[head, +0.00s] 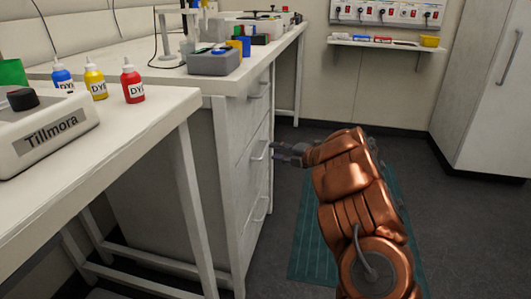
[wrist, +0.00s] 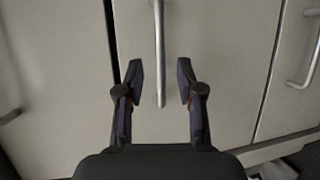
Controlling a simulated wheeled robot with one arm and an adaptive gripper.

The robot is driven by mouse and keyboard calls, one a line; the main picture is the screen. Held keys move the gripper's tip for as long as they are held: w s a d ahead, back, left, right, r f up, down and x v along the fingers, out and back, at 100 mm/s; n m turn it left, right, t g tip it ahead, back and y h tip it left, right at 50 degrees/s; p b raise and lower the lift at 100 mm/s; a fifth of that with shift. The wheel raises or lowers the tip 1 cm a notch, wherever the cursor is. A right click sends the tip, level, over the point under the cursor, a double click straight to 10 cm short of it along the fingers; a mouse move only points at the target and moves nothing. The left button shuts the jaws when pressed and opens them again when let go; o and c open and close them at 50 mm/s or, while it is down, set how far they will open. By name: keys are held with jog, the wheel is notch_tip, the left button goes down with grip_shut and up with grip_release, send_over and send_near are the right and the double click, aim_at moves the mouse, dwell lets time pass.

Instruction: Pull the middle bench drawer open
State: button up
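The middle bench drawer (head: 248,165) is a pale front in the bench's drawer stack, and it looks flush with its neighbours. Its metal bar handle (head: 259,152) shows in the head view just left of my gripper (head: 279,150). In the wrist view, my gripper (wrist: 160,80) is open, with its two dark fingers apart. The handle (wrist: 159,50) runs between the fingertips there, with clear space on both sides. The fingers do not touch it. How deep the handle sits between them is hard to tell.
Drawer handles show above (head: 258,90) and below (head: 261,208) the middle one. A white table (head: 150,125) with dye bottles and a Tillmora device stands at the left. A teal mat (head: 310,245) lies on the floor under my arm. A tall cabinet (head: 490,100) stands at the right.

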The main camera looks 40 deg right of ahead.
aim_at(265, 148)
jog(key=b+x, duration=0.1)
jog(key=x, duration=0.4)
jog(key=shift+w+a+f+b, duration=0.1)
jog(key=shift+w+b, duration=0.2)
grip_shut()
dwell(0.4)
